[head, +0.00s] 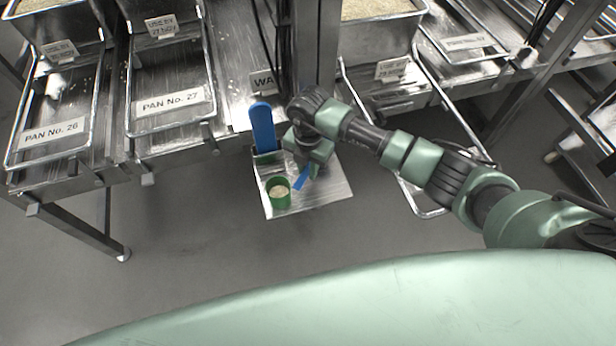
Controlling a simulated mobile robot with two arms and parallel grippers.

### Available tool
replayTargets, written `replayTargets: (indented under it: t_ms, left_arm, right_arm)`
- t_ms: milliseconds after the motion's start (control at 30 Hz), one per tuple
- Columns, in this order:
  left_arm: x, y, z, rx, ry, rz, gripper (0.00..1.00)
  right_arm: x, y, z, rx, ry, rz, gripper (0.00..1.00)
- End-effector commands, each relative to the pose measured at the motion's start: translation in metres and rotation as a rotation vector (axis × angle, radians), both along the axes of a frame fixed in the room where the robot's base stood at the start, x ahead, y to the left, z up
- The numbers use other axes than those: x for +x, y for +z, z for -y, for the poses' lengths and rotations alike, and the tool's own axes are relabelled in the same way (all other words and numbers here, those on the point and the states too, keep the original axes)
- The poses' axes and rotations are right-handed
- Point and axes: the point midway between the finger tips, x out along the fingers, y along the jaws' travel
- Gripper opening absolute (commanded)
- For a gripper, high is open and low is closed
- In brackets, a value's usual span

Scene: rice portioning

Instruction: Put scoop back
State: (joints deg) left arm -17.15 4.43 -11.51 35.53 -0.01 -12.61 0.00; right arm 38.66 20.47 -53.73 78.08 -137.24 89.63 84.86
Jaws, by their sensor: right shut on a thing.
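My right gripper (307,168) reaches in from the right, over a small metal shelf (322,200). It is shut on a narrow blue piece, which I take to be the scoop (301,180); my wrist hides much of it. A green cup (279,197) with pale grain in it is at the left of the shelf, just left of the blue piece. I cannot tell whether the two touch. A larger upright blue paddle shape (263,127) stands behind the cup at the shelf's back edge. My left gripper is out of view.
Metal bench trays labelled PAN No. 26 (52,130) and PAN No. 27 (170,102) stand on the left. A grain-filled bin (380,10) is at the back. A wire frame (428,211) sticks out right of the shelf. Open floor (190,235) lies in front.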

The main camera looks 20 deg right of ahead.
Motion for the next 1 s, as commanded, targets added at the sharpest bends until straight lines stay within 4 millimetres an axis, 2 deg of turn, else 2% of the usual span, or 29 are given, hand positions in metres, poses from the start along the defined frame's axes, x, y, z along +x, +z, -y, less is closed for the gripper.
replayTargets:
  t_ms: [167,300,400,800,833,900,1000]
  left_arm:
    - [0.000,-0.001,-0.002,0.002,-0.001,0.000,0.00]
    - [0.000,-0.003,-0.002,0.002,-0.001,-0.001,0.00]
    - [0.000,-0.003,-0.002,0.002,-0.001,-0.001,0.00]
    - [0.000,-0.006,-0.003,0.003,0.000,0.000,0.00]
    - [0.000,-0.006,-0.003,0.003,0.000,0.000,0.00]
    - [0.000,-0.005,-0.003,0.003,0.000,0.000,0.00]
    - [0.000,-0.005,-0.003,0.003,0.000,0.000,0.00]
  right_arm:
    - [0.000,-0.015,0.000,0.001,0.000,-0.001,0.00]
    - [-0.001,-0.038,0.000,0.000,-0.001,-0.003,0.00]
    - [0.000,-0.048,0.000,-0.001,-0.001,-0.001,0.00]
    - [0.001,-0.054,0.000,0.000,0.000,0.001,0.00]
    - [0.001,-0.054,0.000,0.000,0.000,0.001,0.22]
    - [0.000,-0.053,0.000,0.000,0.000,0.001,0.41]
    - [0.000,-0.053,0.000,0.000,0.000,0.001,0.41]
